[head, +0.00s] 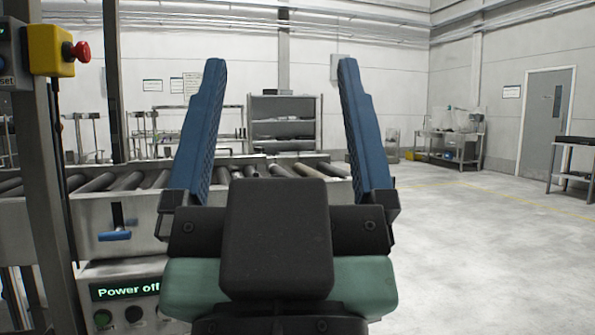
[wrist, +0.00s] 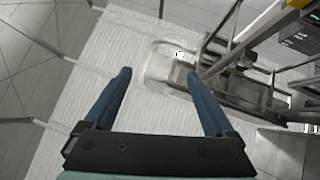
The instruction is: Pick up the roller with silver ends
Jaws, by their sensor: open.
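Several grey rollers (head: 128,181) lie side by side in the conveyor frame (head: 88,215) ahead and to the left in the head view. More rollers (head: 306,171) show between my fingers. I cannot tell which roller has silver ends; the roller ends are small or hidden by the frame and my gripper. My gripper (head: 281,64) is open and empty, its two blue fingers raised and wide apart in front of the conveyor. In the wrist view my gripper (wrist: 159,73) also shows empty, with no roller clearly seen there.
A control panel reading "Power off" (head: 122,291) sits below the conveyor. A blue handle (head: 115,235) sticks out of its side. A yellow box with a red button (head: 52,51) is on a post at left. Shelves (head: 283,122) stand behind. The floor at right (head: 480,250) is clear.

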